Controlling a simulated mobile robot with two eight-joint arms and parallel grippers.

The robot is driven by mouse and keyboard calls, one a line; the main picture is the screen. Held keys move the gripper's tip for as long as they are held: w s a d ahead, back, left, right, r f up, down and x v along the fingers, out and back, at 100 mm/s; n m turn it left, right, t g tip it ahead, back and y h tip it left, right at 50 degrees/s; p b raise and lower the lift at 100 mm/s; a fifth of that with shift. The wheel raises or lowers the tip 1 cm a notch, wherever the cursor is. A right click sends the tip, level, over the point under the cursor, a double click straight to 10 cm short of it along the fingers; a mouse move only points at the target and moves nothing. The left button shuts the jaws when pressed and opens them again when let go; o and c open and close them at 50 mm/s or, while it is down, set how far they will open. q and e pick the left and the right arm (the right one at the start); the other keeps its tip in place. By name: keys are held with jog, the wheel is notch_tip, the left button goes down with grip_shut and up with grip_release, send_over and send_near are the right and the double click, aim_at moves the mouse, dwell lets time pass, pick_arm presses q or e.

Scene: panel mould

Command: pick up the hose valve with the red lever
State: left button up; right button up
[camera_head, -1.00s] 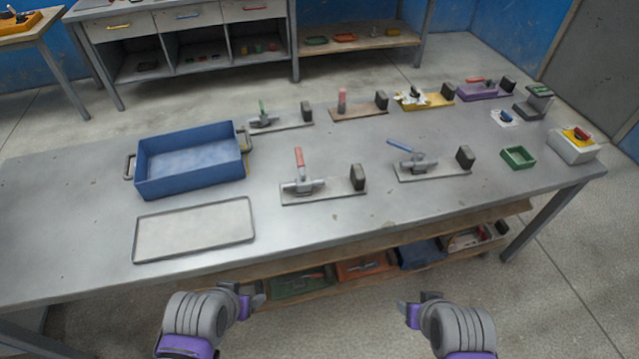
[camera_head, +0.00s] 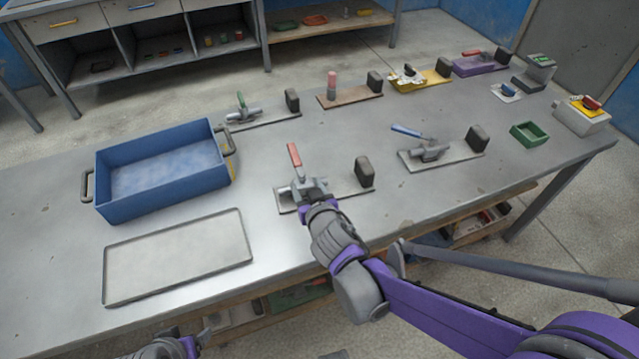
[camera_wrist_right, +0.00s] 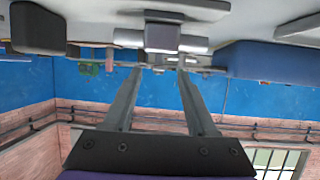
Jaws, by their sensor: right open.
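The hose valve with the red lever (camera_head: 294,157) sits on a grey plate (camera_head: 344,188) at the table's front middle, lever upright. A dark block stands at the plate's right end. My right gripper (camera_head: 306,192) is at the valve from the front, covering part of its body. In the right wrist view, which is upside down, my right gripper (camera_wrist_right: 160,72) is open with its fingertips close to the grey valve body (camera_wrist_right: 163,36). I cannot tell whether they touch. My left gripper (camera_head: 190,342) is low at the bottom edge, partly cut off; its jaws are unclear.
A blue tray (camera_head: 107,196) and a flat grey tray (camera_head: 108,270) lie to the left. A blue-lever valve (camera_head: 430,150) is to the right, a green-lever valve (camera_head: 243,110) behind. A green box (camera_head: 526,135) and a yellow-topped switch box (camera_head: 580,116) stand far right.

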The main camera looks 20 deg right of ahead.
aim_at(300, 173)
jog(key=b+x, duration=0.1)
jog(key=x, duration=0.7)
jog(key=shift+w+d+f, duration=0.15)
jog(key=shift+w, duration=0.05)
grip_shut()
dwell(1.2)
